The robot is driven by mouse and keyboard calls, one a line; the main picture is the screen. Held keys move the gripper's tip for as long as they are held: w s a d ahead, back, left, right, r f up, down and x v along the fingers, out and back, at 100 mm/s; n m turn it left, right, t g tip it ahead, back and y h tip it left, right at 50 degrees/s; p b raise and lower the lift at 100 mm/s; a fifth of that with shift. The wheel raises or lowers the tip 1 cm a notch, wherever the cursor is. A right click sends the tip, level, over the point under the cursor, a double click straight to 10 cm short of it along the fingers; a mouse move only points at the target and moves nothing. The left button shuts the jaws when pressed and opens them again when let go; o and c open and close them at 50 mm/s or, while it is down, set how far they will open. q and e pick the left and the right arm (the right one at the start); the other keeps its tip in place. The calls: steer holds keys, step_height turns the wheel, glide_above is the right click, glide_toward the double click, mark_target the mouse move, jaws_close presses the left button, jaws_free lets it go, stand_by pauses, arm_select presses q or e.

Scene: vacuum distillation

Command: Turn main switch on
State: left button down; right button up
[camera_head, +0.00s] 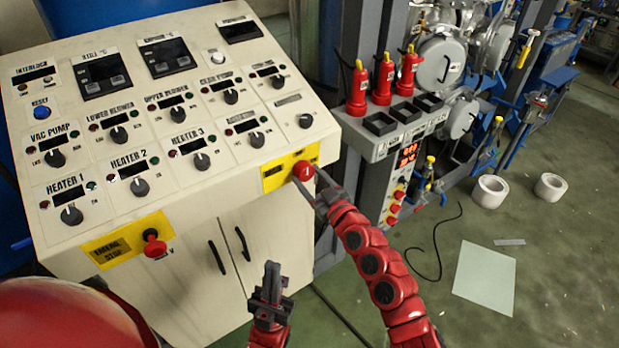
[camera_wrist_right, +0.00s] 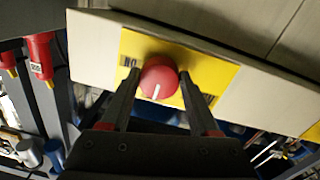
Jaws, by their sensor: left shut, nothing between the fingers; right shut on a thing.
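The main switch is a round red knob (camera_head: 303,171) on a yellow plate (camera_head: 275,177) at the right end of the console's front edge. My right gripper (camera_head: 314,182) reaches it from the lower right and is shut on the knob. In the right wrist view the red knob (camera_wrist_right: 159,77) sits between the two dark fingers (camera_wrist_right: 158,90), with a white mark pointing down on its face. My left gripper (camera_head: 271,280) is shut and empty, low in front of the cabinet doors and apart from the console.
A red emergency stop button (camera_head: 155,247) sticks out on the console's front left. The sloped console panel (camera_head: 130,90) carries several dark knobs. A grey rack (camera_head: 400,120) with red bottles (camera_head: 357,90) stands to the right. White rolls (camera_head: 489,191) and a sheet (camera_head: 485,278) lie on the floor.

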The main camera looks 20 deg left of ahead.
steer(key=shift+c, duration=1.3)
steer(key=shift+f+b, duration=0.2)
steer(key=shift+b, duration=0.55)
steer(key=m+b, duration=0.2)
steer(key=b, duration=0.2)
steer(key=shift+m+b, duration=0.35)
steer(key=shift+m, duration=0.05)
steer(key=shift+r+m+b, duration=0.15)
steer(key=shift+m+b, duration=0.3)
steer(key=shift+m, duration=0.35)
steer(key=m, duration=0.3)
steer(key=shift+r+m, duration=0.2)
steer(key=shift+m, duration=0.1)
steer(key=m, duration=0.2)
steer(key=shift+s+m, duration=0.1)
steer(key=shift+m, duration=0.2)
steer(key=m+p, duration=0.1)
steer(key=m, duration=0.1)
steer(key=shift+r+m+g, duration=0.15)
steer(key=shift+m+g, duration=0.15)
steer(key=shift+a+m+p, duration=0.1)
steer(key=shift+m+p, duration=0.7)
steer(key=shift+m, duration=1.3)
